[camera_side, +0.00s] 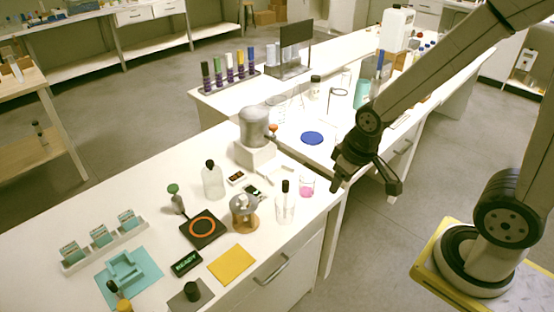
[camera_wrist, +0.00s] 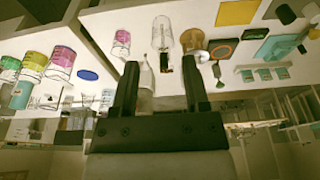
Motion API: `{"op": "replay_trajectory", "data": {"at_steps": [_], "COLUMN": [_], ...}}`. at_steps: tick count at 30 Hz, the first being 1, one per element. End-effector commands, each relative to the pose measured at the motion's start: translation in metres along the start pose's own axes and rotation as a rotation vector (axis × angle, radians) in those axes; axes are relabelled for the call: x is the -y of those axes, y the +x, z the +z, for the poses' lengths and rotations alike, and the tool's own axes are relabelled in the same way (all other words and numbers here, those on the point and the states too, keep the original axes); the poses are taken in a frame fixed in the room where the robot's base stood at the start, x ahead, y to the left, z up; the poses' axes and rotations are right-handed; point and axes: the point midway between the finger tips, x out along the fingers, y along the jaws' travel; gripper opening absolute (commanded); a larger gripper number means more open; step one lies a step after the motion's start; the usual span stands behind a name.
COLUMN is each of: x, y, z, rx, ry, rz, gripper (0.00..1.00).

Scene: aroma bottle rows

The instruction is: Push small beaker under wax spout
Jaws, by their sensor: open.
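The small beaker (camera_side: 307,187) is clear glass with pink contents. It stands upright near the right edge of the front bench in the side view, and a pink-filled glass, likely the same beaker, shows in the wrist view (camera_wrist: 121,42). The wax melter (camera_side: 254,127) is a grey rounded tank on a white block, behind and left of the beaker. Its spout (camera_side: 272,140) has a small orange knob and points right. The beaker stands apart from it, forward of the spout. My gripper (camera_side: 364,186) is open and empty, right of the beaker and not touching it.
A clear bottle with a black top (camera_side: 285,207) stands just left of the beaker. A clear flask (camera_side: 212,182), a hotplate (camera_side: 203,229) and a round vessel on a wooden stand (camera_side: 244,213) are further left. A blue disc (camera_side: 312,138) lies on the bench behind.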

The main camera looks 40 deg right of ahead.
Motion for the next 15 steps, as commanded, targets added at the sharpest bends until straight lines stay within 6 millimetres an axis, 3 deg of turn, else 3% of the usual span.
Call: {"op": "replay_trajectory", "data": {"at_steps": [1, 6, 7, 15], "x": [0.000, -0.001, -0.002, -0.017], "y": [0.000, 0.001, 0.002, 0.018], "z": [0.000, -0.002, -0.003, -0.024], "rx": [0.000, 0.002, 0.003, 0.040], "ry": [0.000, 0.000, 0.000, 0.002], "rz": [0.000, 0.001, 0.001, 0.011], "gripper": [0.59, 0.05, 0.00, 0.00]}}
